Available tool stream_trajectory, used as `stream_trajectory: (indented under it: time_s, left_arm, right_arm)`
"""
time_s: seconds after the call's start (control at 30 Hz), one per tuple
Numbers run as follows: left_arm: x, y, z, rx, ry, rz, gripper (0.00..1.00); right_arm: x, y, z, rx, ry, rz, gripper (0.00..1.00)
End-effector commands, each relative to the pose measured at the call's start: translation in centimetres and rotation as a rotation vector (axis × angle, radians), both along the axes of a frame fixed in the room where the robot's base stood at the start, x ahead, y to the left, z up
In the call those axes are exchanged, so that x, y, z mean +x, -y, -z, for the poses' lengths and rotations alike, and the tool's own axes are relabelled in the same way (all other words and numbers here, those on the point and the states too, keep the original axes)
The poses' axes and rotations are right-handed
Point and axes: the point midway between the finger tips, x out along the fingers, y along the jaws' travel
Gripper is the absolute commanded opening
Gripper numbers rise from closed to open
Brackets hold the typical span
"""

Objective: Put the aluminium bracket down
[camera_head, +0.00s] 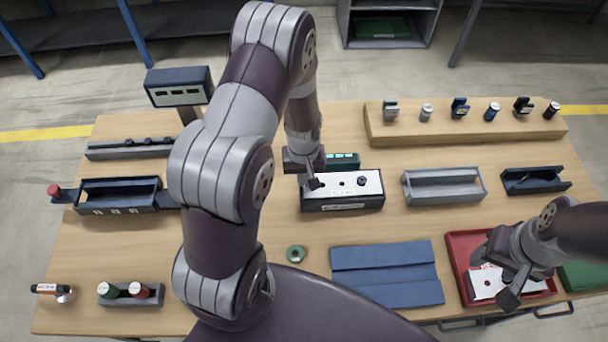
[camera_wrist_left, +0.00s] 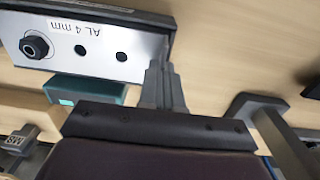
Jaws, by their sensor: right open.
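The aluminium bracket (camera_head: 345,184) is a pale plate with holes and a dark nut, level at a black block-like fixture (camera_head: 342,204) mid-table. In the left wrist view the plate (camera_wrist_left: 85,45) carries the label "AL 4 mm". My left gripper (camera_head: 313,184) is at the plate's left end in the head view. In the left wrist view its fingers (camera_wrist_left: 165,60) are close together at the plate's edge and look shut on it; the tips are partly hidden. I cannot tell whether the plate rests fully on the fixture. My right gripper (camera_head: 492,275) is open above the red tray (camera_head: 455,250).
A teal device (camera_head: 343,161) stands close behind the fixture. A grey channel (camera_head: 445,187) and a dark holder (camera_head: 535,180) are to the right. A blue mat (camera_head: 387,272) and green ring (camera_head: 296,253) lie in front. A wooden rack (camera_head: 455,130) stands at the back.

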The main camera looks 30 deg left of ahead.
Motion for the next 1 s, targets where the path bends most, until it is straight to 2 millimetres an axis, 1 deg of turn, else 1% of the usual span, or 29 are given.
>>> stream_trajectory:
  time_s: [0.3, 0.4, 0.5, 0.77, 0.83, 0.9, 0.93, 0.97, 1.0]
  left_arm:
    - [0.0, 0.0, 1.1, 0.000, 0.000, 0.000, 0.00]
    - [0.0, 0.0, 1.0, 0.001, 0.001, 0.000, 0.00]
    - [0.0, 0.0, 1.0, 0.000, 0.000, 0.000, 0.29]
    - [0.0, 0.0, 1.0, 0.000, 0.000, 0.000, 0.29]
    - [0.0, 0.0, 0.5, 0.000, 0.000, 0.000, 0.29]
    - [0.0, 0.0, -0.5, 0.001, 0.001, 0.000, 0.29]
    - [0.1, 0.0, -0.8, 0.000, 0.002, 0.000, 0.29]
    - [0.1, 0.0, -1.0, 0.000, 0.004, 0.000, 0.29]
    - [0.2, 0.0, -1.9, 0.001, 0.007, -0.001, 0.29]
  right_arm:
    - [0.0, 0.0, 0.7, 0.000, 0.000, 0.000, 0.53]
    - [0.0, 0.0, 0.7, 0.000, 0.000, 0.000, 0.53]
    - [0.0, 0.0, 0.7, 0.000, 0.000, 0.000, 0.53]
    - [0.0, 0.0, 0.6, 0.000, 0.000, 0.000, 0.53]
    - [0.0, 0.0, 0.3, 0.000, 0.000, 0.000, 0.53]
    - [0.0, 0.0, -0.4, 0.000, 0.000, 0.000, 0.53]
    - [0.0, 0.0, -0.4, 0.000, 0.001, 0.000, 0.53]
    - [0.0, 0.0, 0.2, 0.000, 0.001, 0.000, 0.53]
    - [0.0, 0.0, 0.6, 0.000, 0.000, 0.000, 0.53]
